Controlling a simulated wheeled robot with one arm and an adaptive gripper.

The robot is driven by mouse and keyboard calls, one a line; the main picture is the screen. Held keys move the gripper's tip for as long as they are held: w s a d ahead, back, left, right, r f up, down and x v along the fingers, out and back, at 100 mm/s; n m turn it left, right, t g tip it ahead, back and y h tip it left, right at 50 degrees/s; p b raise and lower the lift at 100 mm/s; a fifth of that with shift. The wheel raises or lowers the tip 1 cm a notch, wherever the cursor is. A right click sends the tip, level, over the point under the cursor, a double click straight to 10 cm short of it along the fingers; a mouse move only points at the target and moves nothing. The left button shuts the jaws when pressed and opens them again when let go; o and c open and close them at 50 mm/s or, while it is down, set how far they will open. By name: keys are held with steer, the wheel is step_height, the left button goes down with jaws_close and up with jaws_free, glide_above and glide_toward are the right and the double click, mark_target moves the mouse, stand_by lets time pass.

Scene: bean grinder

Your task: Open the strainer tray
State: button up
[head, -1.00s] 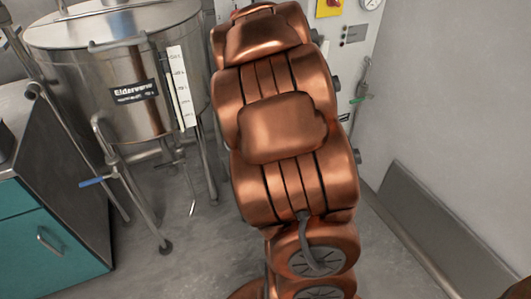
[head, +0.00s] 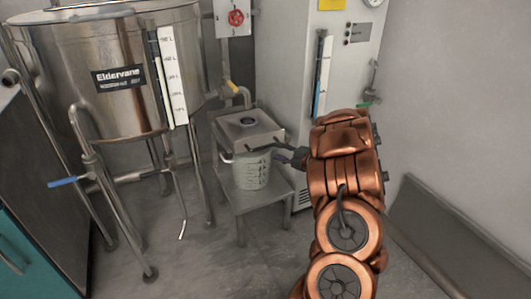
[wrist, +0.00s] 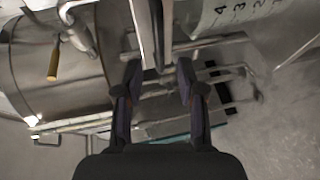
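I cannot tell clearly which part is the strainer tray. My gripper (head: 280,155) is at the right front of this box, close to its side. In the wrist view my gripper (wrist: 158,68) has its two fingers spread. A narrow metal piece (wrist: 148,35) lies ahead between the fingertips; I cannot tell whether they touch it. A white numbered scale (wrist: 235,10) shows at the top.
A large steel tank (head: 110,75) on legs stands to the left, with a blue-handled valve (head: 75,181) low on it. The low stand (head: 262,199) bears the box. A pale cabinet (head: 285,70) is behind. Open floor lies in front.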

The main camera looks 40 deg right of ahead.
mark_target(267, 147)
steer(key=w, duration=0.2)
steer(key=w+b, duration=0.1)
steer(key=w, duration=0.1)
steer(key=w+f, duration=0.1)
steer(key=w, duration=0.2)
steer(key=shift+w+a+f+b, duration=0.1)
steer(key=shift+a+b, duration=0.1)
steer(key=shift+b, duration=0.15)
jaws_close()
stand_by(0.4)
